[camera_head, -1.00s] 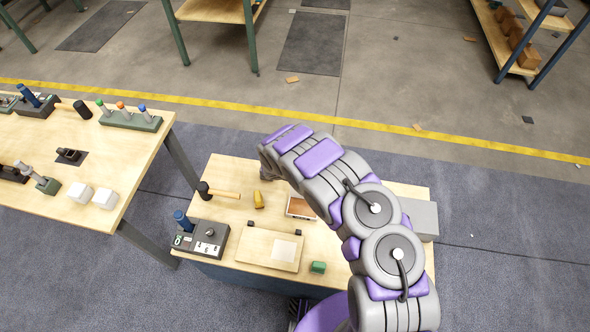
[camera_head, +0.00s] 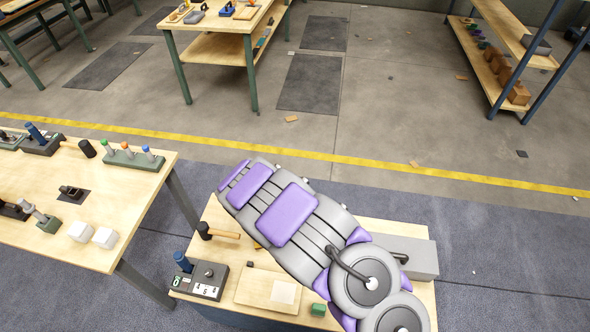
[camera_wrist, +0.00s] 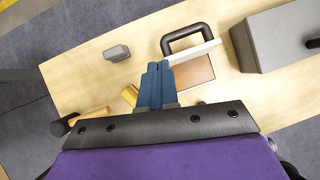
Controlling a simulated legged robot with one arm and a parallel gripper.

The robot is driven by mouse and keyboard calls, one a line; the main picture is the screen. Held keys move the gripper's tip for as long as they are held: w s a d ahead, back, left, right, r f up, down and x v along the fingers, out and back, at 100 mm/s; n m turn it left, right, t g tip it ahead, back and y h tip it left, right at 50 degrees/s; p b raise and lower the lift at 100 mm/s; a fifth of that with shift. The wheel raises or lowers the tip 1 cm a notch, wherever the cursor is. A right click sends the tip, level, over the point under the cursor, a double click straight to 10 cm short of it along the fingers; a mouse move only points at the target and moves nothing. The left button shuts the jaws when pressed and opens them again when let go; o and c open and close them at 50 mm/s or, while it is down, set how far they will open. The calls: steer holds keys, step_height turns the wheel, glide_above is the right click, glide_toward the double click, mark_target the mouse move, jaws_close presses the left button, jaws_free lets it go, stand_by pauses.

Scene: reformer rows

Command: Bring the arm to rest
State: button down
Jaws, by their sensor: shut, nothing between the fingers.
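My gripper (camera_wrist: 155,88) shows in the wrist view with its two blue fingers together, shut and empty. It is above the small wooden workbench (camera_wrist: 95,72), near a block with a black handle (camera_wrist: 190,52). In the head view my purple and grey arm stretches over the same workbench (camera_head: 215,217) and hides its middle. The gripper itself is hidden there by the arm.
A mallet (camera_head: 218,232), a dark control box (camera_head: 203,280), a wooden board (camera_head: 255,290), a green block (camera_head: 319,310) and a grey box (camera_head: 412,254) are on the workbench. A longer table (camera_head: 110,190) stands left. Open floor lies beyond the yellow line.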

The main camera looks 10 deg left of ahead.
steer(key=w+d+r+m+h+b, duration=0.1)
steer(key=w+d+r+m+h, duration=0.2)
steer(key=d+r+m, duration=0.9)
steer(key=s+d+r+m+g+h+b, duration=0.1)
steer(key=s+d+r+m, duration=0.25)
steer(key=d+r, duration=0.35)
steer(key=s+d+r+m+g+h, duration=0.1)
steer(key=s+d+r+m+g, duration=0.3)
steer(key=d, duration=0.6)
steer(key=s+d+r+m+g+y+b, duration=0.1)
steer(key=s+d+r+m, duration=0.2)
steer(key=s, duration=0.6)
steer(key=s+d+r+m+y, duration=0.1)
steer(key=s+r+m+y, duration=0.15)
steer(key=s+m, duration=0.45)
steer(key=s+a+m+g+y, duration=0.1)
steer(key=s+a+m, duration=0.1)
steer(key=s, duration=0.7)
steer(key=s+a+r+m+y+b, duration=0.1)
steer(key=s+a, duration=0.3)
steer(key=s, duration=0.4)
steer(key=shift+s+m+g+y, duration=0.4)
steer(key=shift+m+y, duration=0.15)
steer(key=shift+y, duration=0.2)
